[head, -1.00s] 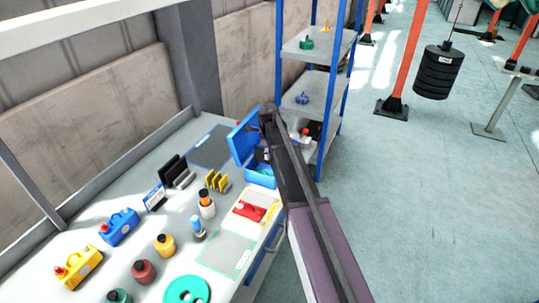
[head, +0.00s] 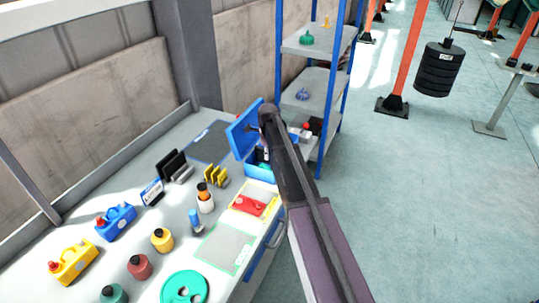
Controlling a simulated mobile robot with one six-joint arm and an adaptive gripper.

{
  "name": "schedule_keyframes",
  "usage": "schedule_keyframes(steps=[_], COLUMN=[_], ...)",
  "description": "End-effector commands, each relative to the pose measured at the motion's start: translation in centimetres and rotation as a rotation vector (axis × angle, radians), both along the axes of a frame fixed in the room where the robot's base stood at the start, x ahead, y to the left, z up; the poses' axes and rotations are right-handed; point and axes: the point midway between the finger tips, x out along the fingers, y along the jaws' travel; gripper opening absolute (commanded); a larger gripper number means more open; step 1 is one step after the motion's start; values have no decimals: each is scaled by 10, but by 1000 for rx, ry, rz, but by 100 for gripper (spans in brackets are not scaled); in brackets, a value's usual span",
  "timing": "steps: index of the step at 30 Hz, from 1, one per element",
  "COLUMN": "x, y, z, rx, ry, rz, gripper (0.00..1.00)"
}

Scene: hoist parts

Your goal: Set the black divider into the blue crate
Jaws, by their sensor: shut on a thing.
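The blue crate (head: 260,173) stands at the far right end of the workbench, its blue lid (head: 243,135) raised at the back. My gripper (head: 262,158) is at the crate's opening, partly hidden by my own arm. It is shut on a dark piece that looks like the black divider, mostly hidden against the dark gripper. I cannot tell whether this piece touches the crate's floor or walls. Other black upright plates (head: 171,163) stand in a grey holder to the left on the bench.
Yellow plates (head: 215,176), a white bottle (head: 205,200) and a red part on a yellow-edged mat (head: 250,204) stand near the crate. Blue (head: 117,222) and yellow (head: 73,263) cans are at left. A blue-post shelf (head: 310,85) rises behind the crate.

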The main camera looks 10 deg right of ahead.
Motion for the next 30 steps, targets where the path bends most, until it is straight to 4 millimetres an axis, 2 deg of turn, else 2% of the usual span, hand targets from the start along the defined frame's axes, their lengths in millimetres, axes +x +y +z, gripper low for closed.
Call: schedule_keyframes(steps=[30], x=[0], y=[0], z=[-8], rx=[0], ry=[0], rz=[0], gripper=[0])
